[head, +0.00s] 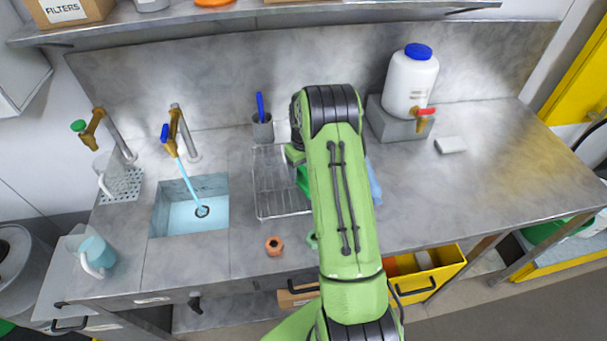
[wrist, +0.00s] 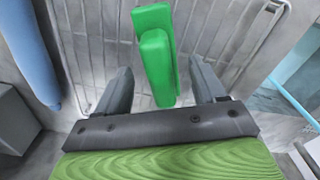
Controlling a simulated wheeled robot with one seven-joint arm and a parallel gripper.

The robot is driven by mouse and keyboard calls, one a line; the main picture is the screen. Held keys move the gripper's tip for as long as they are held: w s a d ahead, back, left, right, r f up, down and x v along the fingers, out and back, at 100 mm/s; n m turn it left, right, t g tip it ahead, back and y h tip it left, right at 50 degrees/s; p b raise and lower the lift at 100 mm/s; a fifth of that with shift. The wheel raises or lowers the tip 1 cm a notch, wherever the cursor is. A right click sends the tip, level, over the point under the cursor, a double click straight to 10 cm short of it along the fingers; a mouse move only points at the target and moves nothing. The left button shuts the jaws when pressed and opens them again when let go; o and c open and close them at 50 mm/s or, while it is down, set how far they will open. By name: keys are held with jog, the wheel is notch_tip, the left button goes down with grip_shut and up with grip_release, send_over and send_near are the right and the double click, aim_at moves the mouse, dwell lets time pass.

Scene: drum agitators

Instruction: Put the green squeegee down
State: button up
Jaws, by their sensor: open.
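The green squeegee (wrist: 158,60) lies on the wire rack (wrist: 225,28) in the wrist view. In the head view only a bit of the squeegee (head: 302,181) shows, and my arm hides the rest. My gripper (wrist: 160,82) is open, with one finger on each side of the squeegee and a visible gap to both. In the head view my gripper is hidden behind my arm. The wire rack (head: 277,193) stands on the counter right of the sink.
Water runs from the blue-handled tap (head: 173,140) into the sink (head: 190,212). A grey cup with a blue item (head: 262,128) stands behind the rack. A blue cloth-like item (head: 373,182) lies right of my arm. A white canister (head: 411,84) stands back right. The right counter is mostly clear.

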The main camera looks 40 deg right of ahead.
aim_at(304, 171)
jog(key=r, duration=0.9)
jog(key=shift+s+a, duration=0.1)
jog(key=shift+s, duration=0.1)
jog(key=s+a+r+t, duration=0.1)
jog(key=s+a+r, duration=0.4)
jog(key=a+r, duration=0.25)
jog(key=s+a+r+t, duration=0.2)
jog(key=s+a+r, duration=0.45)
jog(key=r, duration=0.25)
jog(key=s+a+f+t+b, duration=0.1)
jog(key=s+a, duration=0.3)
jog(key=s, duration=0.3)
jog(key=s+a+f+t+b, duration=0.1)
jog(key=s+a, duration=0.3)
jog(key=s, duration=0.4)
jog(key=shift+s+f+n, duration=0.15)
jog(key=shift+f+n, duration=0.1)
jog(key=shift+n, duration=0.05)
